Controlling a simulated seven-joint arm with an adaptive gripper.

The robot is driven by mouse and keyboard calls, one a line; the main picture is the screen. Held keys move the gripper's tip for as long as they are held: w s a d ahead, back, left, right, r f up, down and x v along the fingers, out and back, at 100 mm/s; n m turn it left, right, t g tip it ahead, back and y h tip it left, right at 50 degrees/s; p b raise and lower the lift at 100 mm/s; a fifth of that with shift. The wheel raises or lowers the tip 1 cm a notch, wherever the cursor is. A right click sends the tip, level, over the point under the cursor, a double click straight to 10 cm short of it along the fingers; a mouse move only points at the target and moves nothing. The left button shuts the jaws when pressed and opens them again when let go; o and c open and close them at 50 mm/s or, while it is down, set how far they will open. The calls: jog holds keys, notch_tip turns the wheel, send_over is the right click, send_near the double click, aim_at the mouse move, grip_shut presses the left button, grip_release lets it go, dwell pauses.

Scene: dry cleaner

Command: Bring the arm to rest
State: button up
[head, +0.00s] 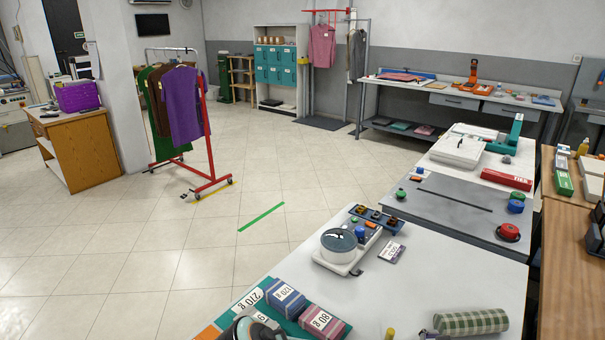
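My gripper is not clearly seen in the head view, so its fingers and whatever may be between them cannot be told. A dark and pale rounded shape (250,329) is cut off at the bottom edge; I cannot tell what it is. It is beside folded cloth bundles with weight labels, one marked 120 g (285,298) and one marked 80 g (322,322), on the near white table (440,270).
A white scale (345,252) with a round grey pan stands on the near table. A green checked roll (471,321) lies at its front right. A grey bench (455,207) with red and green pucks adjoins it. A red garment rack (208,145) stands on the open tiled floor.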

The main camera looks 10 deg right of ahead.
jog(key=m, duration=0.1)
jog(key=r+m+y, duration=0.1)
jog(key=r+y, duration=0.1)
jog(key=shift+w+a+m, duration=0.25)
jog(key=shift+a+m, duration=0.05)
jog(key=shift+m, duration=0.1)
jog(key=s+a+r+m+t+y, duration=0.2)
jog(key=a+r+m+y, duration=0.25)
jog(key=a+r, duration=0.2)
jog(key=s+a+r+m+t+y, duration=0.1)
jog(key=s+a+r+m+y, duration=0.2)
jog(key=a+r+y, duration=0.35)
jog(key=s+a+f+m+g, duration=0.1)
jog(key=s+a+m+g, duration=0.4)
jog(key=s+a, duration=0.7)
jog(key=s+m, duration=0.2)
jog(key=s, duration=0.2)
jog(key=shift+s+a+m+y, duration=0.15)
jog(key=shift+s+m+y, duration=0.1)
jog(key=shift+m+y, duration=0.15)
